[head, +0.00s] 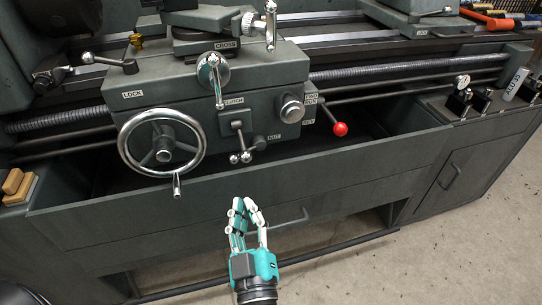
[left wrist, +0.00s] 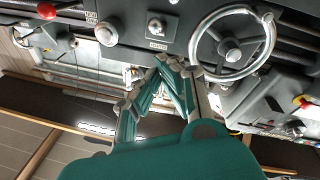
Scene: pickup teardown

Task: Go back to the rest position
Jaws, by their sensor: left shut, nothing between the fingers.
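My left gripper (head: 246,206) is teal with grey finger links. In the head view it stands in front of the lathe's front panel, below the carriage, with its fingers pointing up and the tips close together. It is shut and empty. In the left wrist view the left gripper's fingers (left wrist: 168,68) converge towards the lathe controls and hold nothing. The lathe carriage (head: 205,100) lies beyond the gripper, and the gripper appears apart from it. My right gripper is not in view.
The carriage carries a handwheel (head: 163,143), a lever with a red knob (head: 340,129) and a small lever (head: 240,157). A drawer handle (head: 290,222) is near my left gripper. Wooden blocks (head: 15,184) lie at the left. Bare floor (head: 440,250) is open at the lower right.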

